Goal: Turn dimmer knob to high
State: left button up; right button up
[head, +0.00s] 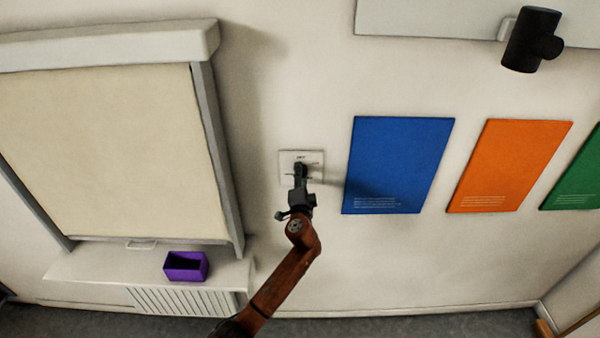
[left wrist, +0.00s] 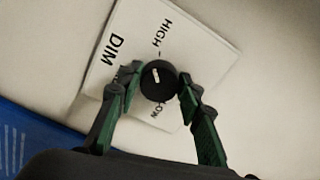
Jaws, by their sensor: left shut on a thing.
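The white dimmer plate (head: 286,161) is on the wall in the head view, left of the blue panel. My left gripper (head: 300,172) reaches up to it and covers the knob there. In the left wrist view the plate (left wrist: 190,47) shows the words DIM, HIGH and LOW, turned in the picture. The round black knob (left wrist: 158,82) sits between the two fingertips of my left gripper (left wrist: 159,80), which is shut on it. The knob's short white mark lies toward the upper left of its face, on the HIGH side. My right gripper is not in view.
A blue panel (head: 398,165), an orange panel (head: 510,165) and a green panel (head: 577,175) hang to the right. A window with a blind (head: 105,150) is at left. A purple box (head: 186,266) stands on the sill below it.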

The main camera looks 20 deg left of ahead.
pick_arm(q)
jog(key=shift+m+p, duration=0.65)
jog(key=shift+m, duration=0.85)
jog(key=o, duration=1.1)
jog(key=v, duration=1.2)
jog(key=shift+s, duration=0.1)
